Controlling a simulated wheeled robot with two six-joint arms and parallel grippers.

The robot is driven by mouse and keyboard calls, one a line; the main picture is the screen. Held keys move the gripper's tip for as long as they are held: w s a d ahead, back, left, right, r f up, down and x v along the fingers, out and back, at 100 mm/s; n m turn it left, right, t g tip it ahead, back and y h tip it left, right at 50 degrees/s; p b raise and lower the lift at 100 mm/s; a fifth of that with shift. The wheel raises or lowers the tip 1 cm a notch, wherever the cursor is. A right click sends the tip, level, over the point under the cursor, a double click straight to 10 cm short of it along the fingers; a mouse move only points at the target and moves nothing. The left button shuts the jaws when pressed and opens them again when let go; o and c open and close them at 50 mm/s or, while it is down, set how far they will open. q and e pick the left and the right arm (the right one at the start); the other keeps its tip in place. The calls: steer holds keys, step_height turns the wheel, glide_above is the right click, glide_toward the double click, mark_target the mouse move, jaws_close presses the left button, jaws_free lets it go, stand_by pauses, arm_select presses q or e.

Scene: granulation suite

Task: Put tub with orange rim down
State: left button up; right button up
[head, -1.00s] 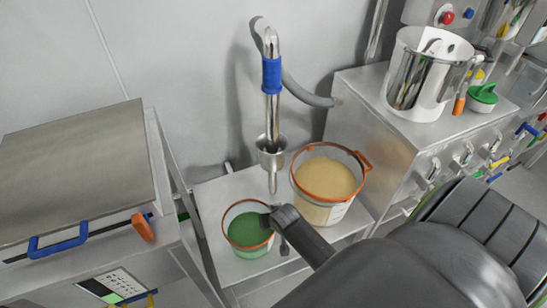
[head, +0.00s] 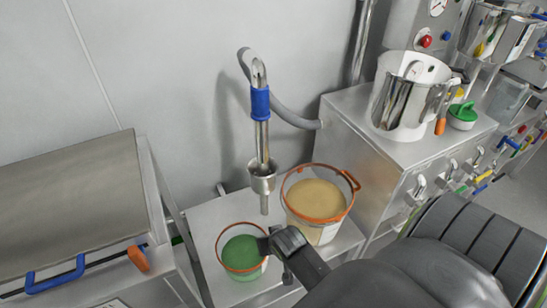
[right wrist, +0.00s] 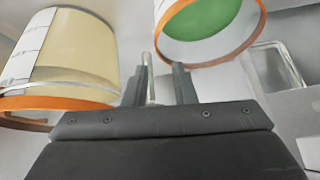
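A clear tub with an orange rim and green contents (head: 229,258) stands on the steel stand, front left. In the right wrist view it shows at the top right (right wrist: 199,56). A larger orange-rimmed tub with beige powder (head: 318,230) and a side handle stands behind it to the right; it fills the left of the right wrist view (right wrist: 85,55). My right gripper (head: 276,262) is beside the green tub, on its right. Its fingers (right wrist: 161,68) are apart, with nothing gripped between them; the green tub lies beyond the right finger. My left gripper is out of view.
A metal nozzle with a blue sleeve (head: 261,140) hangs close behind the tubs. A steel cabinet (head: 350,130) stands right, carrying a metal jug (head: 398,100) and a green-lidded container (head: 462,115). A bench with a blue handle (head: 55,278) stands left. The stand (head: 205,225) has little bare surface.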

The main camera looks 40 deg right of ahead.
steer(key=shift+s+r, duration=0.25)
steer(key=shift+r, duration=0.2)
steer(key=shift+f, duration=0.1)
steer(key=s+d+f+n+g, duration=0.1)
steer(key=s+f+n+g, duration=0.1)
steer(key=s+f, duration=0.9)
steer(key=s+f+n+g, duration=0.1)
steer(key=s+f, duration=0.6)
steer(key=f, duration=0.8)
steer(key=s+f+n+g+y, duration=0.1)
steer(key=s+f, duration=0.4)
steer(key=s, duration=0.8)
steer(key=shift+d+g, duration=0.25)
steer(key=shift+g, duration=0.15)
steer(key=shift+s+r, duration=0.1)
